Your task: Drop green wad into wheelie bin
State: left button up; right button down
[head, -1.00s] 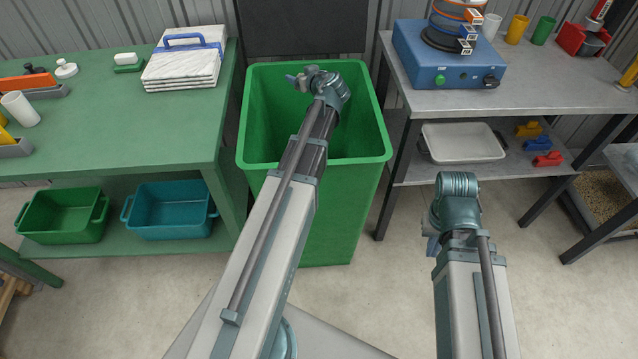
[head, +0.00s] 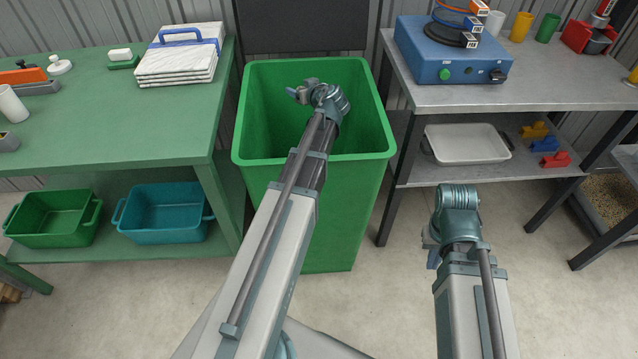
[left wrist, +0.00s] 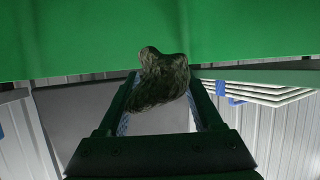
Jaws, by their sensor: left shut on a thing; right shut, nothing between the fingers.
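The green wheelie bin (head: 318,215) stands upright with its mouth open in the middle of the head view. My left gripper (head: 296,93) is over the bin's mouth, with its arm crossing the front rim. In the left wrist view, my left gripper (left wrist: 168,100) is shut on the dark green wad (left wrist: 163,82). A bright green surface, likely the bin, fills the top of that view. The wad cannot be made out in the head view. My right gripper (head: 430,250) is shut and empty, low at the right, apart from the bin.
A green bench (head: 110,135) with stacked white sheets (head: 180,65) stands left of the bin; a green tub (head: 52,220) and a teal tub (head: 163,215) sit on its lower shelf. A grey bench (head: 450,95) with a blue device (head: 440,62) stands right. Bare floor lies in front.

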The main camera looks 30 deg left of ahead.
pick_arm(q)
jog(key=o, duration=1.4)
jog(key=shift+o, duration=0.2)
jog(key=p+v, duration=0.5)
jog(key=v, duration=0.9)
jog(key=shift+a, duration=0.1)
